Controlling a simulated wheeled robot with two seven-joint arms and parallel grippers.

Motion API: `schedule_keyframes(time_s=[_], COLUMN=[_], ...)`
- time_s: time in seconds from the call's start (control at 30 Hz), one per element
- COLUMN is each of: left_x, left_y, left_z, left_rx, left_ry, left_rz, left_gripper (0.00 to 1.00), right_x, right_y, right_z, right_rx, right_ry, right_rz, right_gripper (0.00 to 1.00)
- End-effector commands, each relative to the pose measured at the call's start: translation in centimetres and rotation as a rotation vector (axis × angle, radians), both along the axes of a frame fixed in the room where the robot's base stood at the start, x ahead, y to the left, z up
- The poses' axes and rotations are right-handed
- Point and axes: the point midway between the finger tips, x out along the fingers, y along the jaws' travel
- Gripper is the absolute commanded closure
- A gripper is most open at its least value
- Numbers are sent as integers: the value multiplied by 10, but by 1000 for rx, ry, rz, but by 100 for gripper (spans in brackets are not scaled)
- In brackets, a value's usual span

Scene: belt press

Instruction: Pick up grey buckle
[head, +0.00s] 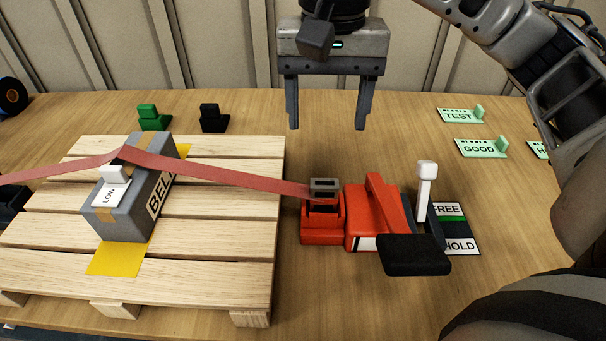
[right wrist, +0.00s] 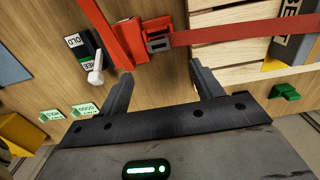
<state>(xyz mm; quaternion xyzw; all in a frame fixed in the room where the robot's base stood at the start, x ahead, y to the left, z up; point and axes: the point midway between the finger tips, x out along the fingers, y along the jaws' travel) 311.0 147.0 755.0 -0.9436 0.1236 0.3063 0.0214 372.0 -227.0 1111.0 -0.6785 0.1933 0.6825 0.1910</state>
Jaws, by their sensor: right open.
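The grey buckle (head: 324,187) sits on top of a red block at the left end of the red belt press (head: 372,215). The red strap (head: 220,172) runs from the buckle leftward over the grey box. The buckle also shows in the right wrist view (right wrist: 158,43), just beyond and between my fingertips. My right gripper (head: 327,125) is open and empty, pointing down above the table behind the buckle, apart from it. It also shows in the right wrist view (right wrist: 163,82). My left gripper does not show.
A white-knobbed lever (head: 424,185) stands at the FREE/HOLD plate (head: 460,228). Green (head: 152,118) and black (head: 213,118) blocks stand behind the pallet. TEST (head: 460,115) and GOOD (head: 480,148) tags lie at the right.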

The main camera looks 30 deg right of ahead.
Motion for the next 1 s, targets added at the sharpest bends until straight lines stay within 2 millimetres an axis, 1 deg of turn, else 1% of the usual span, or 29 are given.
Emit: schedule_keyframes(time_s=[0.23, 0.4, 0.5, 0.6, 0.7, 0.87, 0.9, 1.0], left_x=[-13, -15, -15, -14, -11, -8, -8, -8], left_y=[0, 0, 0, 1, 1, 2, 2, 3], left_z=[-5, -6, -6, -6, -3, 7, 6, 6], left_rx=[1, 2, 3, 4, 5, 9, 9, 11], left_ry=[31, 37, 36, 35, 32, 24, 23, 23], left_rz=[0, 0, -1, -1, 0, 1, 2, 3], left_gripper=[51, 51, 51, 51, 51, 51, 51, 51], right_x=[-2, -1, -1, -1, 0, 3, 3, 3], right_y=[-1, 0, 0, 0, 0, -1, -1, -1], right_z=[-51, -82, -94, -99, -106, -129, -136, -147], right_rx=[-1, 1, 1, 1, 1, 0, 0, -1], right_ry=[6, 3, 2, 2, 3, 6, 4, 3], right_rz=[0, 0, 0, 1, 0, -1, -1, 0], right_gripper=[35, 35, 35, 35, 35, 35, 35, 35])
